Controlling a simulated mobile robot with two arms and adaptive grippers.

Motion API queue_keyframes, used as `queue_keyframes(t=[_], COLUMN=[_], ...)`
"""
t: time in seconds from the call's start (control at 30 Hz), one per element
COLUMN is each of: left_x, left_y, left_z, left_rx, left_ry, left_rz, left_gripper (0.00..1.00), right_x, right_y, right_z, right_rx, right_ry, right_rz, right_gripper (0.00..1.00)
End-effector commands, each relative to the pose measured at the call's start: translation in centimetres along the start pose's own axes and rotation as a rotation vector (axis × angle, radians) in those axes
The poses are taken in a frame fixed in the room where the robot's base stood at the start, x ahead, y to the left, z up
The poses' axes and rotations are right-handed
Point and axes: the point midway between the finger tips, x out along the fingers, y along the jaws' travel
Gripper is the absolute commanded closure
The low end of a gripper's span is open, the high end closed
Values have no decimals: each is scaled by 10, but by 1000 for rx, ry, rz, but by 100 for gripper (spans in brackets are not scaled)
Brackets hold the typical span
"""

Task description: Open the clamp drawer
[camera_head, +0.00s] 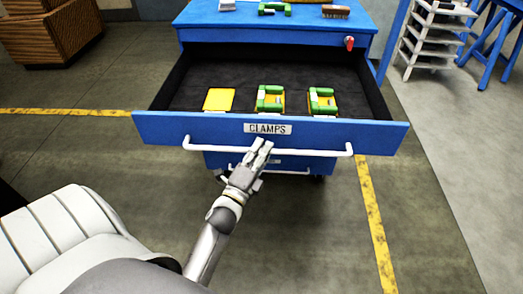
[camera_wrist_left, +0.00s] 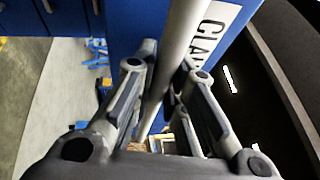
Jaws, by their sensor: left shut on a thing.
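The clamp drawer (camera_head: 220,128) is a blue drawer with a "CLAMPS" label, pulled far out of the blue cabinet. Its dark inside shows. A white bar handle (camera_head: 310,152) runs along its front. My left gripper (camera_head: 262,150) is at the middle of the handle, just below the label. In the left wrist view the handle (camera_wrist_left: 182,45) passes between the fingers of my left gripper (camera_wrist_left: 167,75), which is shut on it. Two green clamps (camera_head: 268,100) (camera_head: 321,101) lie in the drawer on yellow pads. My right gripper is not in view.
A bare yellow pad (camera_head: 219,99) lies at the left in the drawer. On the cabinet top (camera_head: 215,20) are another green clamp (camera_head: 273,9) and a brush (camera_head: 335,12). White shelves (camera_head: 432,45) stand at the right, wooden crates (camera_head: 48,35) at the left. The floor in front is open.

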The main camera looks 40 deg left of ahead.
Motion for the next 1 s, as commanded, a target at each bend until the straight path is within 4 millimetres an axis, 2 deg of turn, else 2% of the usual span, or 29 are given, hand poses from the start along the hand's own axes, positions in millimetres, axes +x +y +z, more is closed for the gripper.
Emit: queue_keyframes(t=[0.33, 0.37, 0.43, 0.67, 0.77, 0.87, 1.0], left_x=[0, 0, 0, 0, 0, 2, 5], left_y=[0, 0, 0, 0, -2, -8, -27], left_z=[0, 0, 0, 0, 0, 1, 2], left_rx=[0, 0, 0, 0, 0, 2, 3], left_ry=[-1, -1, -1, 0, 0, 1, 3], left_rz=[-1, -1, -1, -1, -2, -3, -7], left_gripper=[100, 86, 77, 77, 77, 77, 77], right_x=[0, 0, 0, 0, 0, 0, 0], right_y=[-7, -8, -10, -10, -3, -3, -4], right_z=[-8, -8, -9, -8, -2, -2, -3], right_rx=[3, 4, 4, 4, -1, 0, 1], right_ry=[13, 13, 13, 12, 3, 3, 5], right_rz=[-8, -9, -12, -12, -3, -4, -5], right_gripper=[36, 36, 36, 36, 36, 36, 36])
